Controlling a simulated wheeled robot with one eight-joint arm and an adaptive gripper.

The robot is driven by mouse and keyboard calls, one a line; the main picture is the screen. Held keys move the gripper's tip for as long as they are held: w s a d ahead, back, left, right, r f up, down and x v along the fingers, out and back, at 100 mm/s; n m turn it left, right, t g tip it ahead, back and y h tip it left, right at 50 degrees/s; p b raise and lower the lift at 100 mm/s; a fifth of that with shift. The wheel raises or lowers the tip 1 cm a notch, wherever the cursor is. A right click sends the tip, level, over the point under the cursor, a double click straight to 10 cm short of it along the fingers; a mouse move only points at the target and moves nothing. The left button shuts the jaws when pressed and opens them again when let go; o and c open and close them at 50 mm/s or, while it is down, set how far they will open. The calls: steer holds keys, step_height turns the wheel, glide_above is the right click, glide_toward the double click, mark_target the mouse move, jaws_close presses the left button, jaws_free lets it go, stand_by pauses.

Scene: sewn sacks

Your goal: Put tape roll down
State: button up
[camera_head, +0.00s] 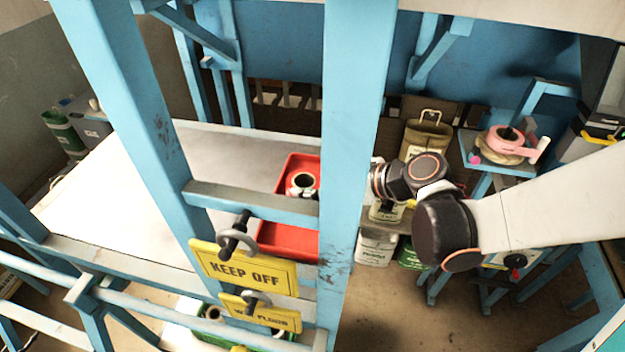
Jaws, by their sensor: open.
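A round, roll-like thing with a dark hollow and a pale rim (302,184) sits at the red tray, just left of the thick blue post. It looks like the tape roll, but the post cuts off its right side. The red tray (284,240) lies on the pale tabletop, partly hidden by the post and a blue-grey rail. My arm reaches in from the right, and its wrist end passes behind the post. My gripper is hidden there, so its fingers and their distance from the roll do not show.
The thick blue post (352,150) stands between the camera and my arm's end. Yellow signs (245,268) hang on clamps at the front rail. A pink tape dispenser (512,140) stands on a blue stand at right. The tabletop (130,190) left of the tray is clear.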

steer(key=s+d+r+m+h, duration=0.2)
steer(key=s+d+m+h, duration=0.1)
steer(key=d, duration=0.5)
steer(key=s+d+r+m+t+h, duration=0.1)
steer(key=s+d+m+h, duration=0.3)
steer(key=s+d+m, duration=0.1)
steer(key=s+d+r+m+h, duration=0.2)
steer(key=s+d+m+h, duration=0.1)
steer(key=d, duration=0.7)
steer(key=s+m, duration=0.1)
steer(key=s, duration=0.1)
steer(key=shift+s+d+r+m+t+h, duration=0.3)
steer(key=shift+s+r+h, duration=0.05)
steer(key=shift+h, duration=0.05)
